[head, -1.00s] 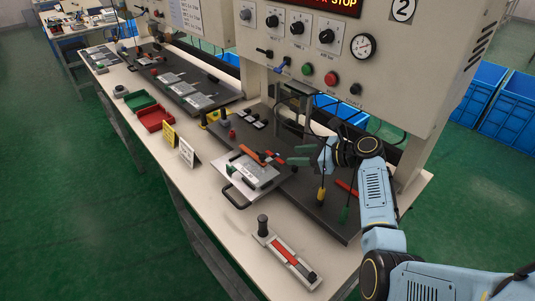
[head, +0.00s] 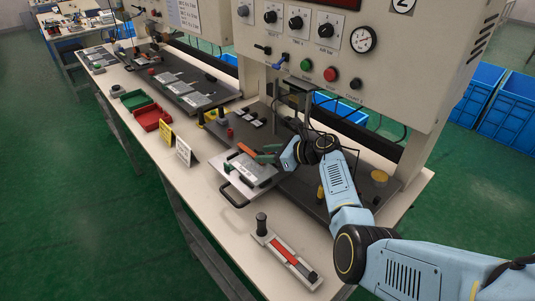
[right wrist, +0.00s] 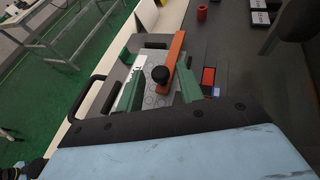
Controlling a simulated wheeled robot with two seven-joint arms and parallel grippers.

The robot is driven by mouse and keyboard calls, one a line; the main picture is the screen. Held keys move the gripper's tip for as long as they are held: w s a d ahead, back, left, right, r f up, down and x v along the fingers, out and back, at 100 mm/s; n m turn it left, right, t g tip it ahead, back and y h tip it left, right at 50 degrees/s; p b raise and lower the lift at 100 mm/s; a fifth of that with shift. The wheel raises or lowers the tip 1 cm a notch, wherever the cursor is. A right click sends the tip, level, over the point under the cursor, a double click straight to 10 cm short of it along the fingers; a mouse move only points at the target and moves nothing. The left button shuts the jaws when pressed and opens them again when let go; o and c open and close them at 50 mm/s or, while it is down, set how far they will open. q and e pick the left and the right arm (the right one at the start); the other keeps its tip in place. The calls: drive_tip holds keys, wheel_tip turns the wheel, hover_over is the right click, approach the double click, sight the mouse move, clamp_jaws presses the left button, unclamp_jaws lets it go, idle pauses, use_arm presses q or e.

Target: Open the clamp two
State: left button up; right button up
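The clamp's orange lever (head: 247,150) lies over a pale plate in a fixture (head: 252,171) at the press marked 2. In the right wrist view, the orange lever (right wrist: 174,58) carries a round black knob (right wrist: 160,74) at its near end. My right gripper (head: 267,152) is at the lever's right end, over the fixture. In the right wrist view, its green fingers (right wrist: 160,84) are spread, one on each side of the knob and lever. I cannot tell whether they touch. My left gripper is not in view.
A tool with a red bar (head: 286,251) lies at the bench's front edge. Yellow (head: 166,135) and white (head: 184,151) signs stand left of the fixture, beyond them red (head: 152,117) and green (head: 136,99) trays. The press's control panel (head: 330,50) overhangs behind.

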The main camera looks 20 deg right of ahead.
clamp_jaws()
drive_tip(key=shift+r, duration=0.1)
drive_tip(key=r+p, duration=0.1)
drive_tip(key=p, duration=0.1)
drive_tip(key=w+r+g+p, duration=0.1)
drive_tip(key=p, duration=0.2)
drive_tip(key=r+g+h+p, duration=0.1)
drive_tip(key=p, duration=0.1)
drive_tip(key=shift+w+a+r+m, duration=0.15)
drive_tip(key=shift+a+r+m, duration=0.1)
drive_tip(key=shift+r+m, duration=0.05)
drive_tip(key=shift+w+a+r+g+p, duration=0.1)
drive_tip(key=shift+w+r+g+p, duration=0.15)
drive_tip(key=shift+g+p, duration=0.25)
drive_tip(key=shift+w+r+h, duration=0.15)
drive_tip(key=shift+r+h, duration=0.05)
drive_tip(key=shift+h, duration=0.2)
drive_tip(key=shift+w+a+r+g+b, duration=0.15)
drive_tip(key=shift+w+r+g+b, duration=0.15)
drive_tip(key=shift+g, duration=0.3)
drive_tip(key=shift+w+a+r+m+g+h+b, duration=0.25)
drive_tip(key=shift+w+r+g+b, duration=0.2)
drive_tip(key=shift+b, duration=0.75)
drive_tip(key=shift+w+a+r+m+g+h+b, duration=0.15)
drive_tip(key=shift+w+r+g+h+b, duration=0.25)
drive_tip(key=shift+b, duration=0.75)
drive_tip(key=shift+d, duration=0.1)
